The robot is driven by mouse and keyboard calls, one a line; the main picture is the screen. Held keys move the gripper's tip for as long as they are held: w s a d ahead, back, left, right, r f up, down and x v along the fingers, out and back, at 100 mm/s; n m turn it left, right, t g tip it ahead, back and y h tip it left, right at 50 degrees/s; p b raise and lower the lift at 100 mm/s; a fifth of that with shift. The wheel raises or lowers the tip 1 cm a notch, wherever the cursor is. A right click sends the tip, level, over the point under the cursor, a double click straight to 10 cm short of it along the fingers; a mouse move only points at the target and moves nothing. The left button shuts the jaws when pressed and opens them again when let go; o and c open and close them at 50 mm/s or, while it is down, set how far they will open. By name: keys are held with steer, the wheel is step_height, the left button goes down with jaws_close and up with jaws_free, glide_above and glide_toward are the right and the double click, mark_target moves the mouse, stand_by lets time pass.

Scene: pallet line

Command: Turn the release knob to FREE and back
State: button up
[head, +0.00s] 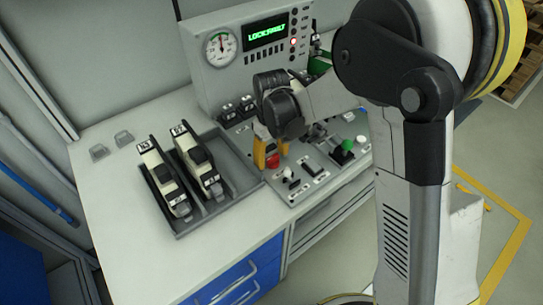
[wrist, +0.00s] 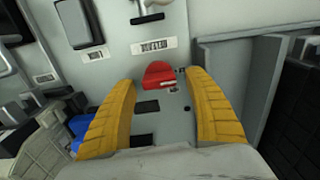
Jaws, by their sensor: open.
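A red knob (wrist: 159,75) sits on the grey control panel (wrist: 146,60) in the wrist view, with a small white label beside it that I cannot read surely. My gripper (wrist: 161,82) is open, its two yellow fingers on either side of the knob with gaps showing. In the head view the red knob (head: 273,161) shows at the left part of the sloped panel (head: 313,187), close by the yellow fingers of my gripper (head: 266,152). Part of the panel is hidden behind my arm. I cannot tell the knob's setting.
A display (head: 265,34) with green text, seemingly "LOCK FAULT", and a round gauge (head: 220,48) are on the upright box behind. A grey tray (head: 240,170) with two black-and-white devices (head: 198,160) stands left of the panel. A green control (head: 343,152) is to the right. The front bench top is clear.

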mark_target(272, 156)
steer(key=shift+r, duration=0.1)
step_height(272, 156, up, 12)
stand_by(0.4)
stand_by(0.3)
steer(key=s+d+r+m+t, duration=0.3)
steer(key=s+d, duration=0.5)
steer(key=s, duration=0.1)
steer(key=s+d+r+m+t, duration=0.3)
steer(key=s+d+m+t, duration=0.1)
steer(key=s+d, duration=0.3)
steer(key=shift+s+d, duration=0.4)
steer(key=shift+s, duration=0.7)
steer(key=shift+r, duration=0.1)
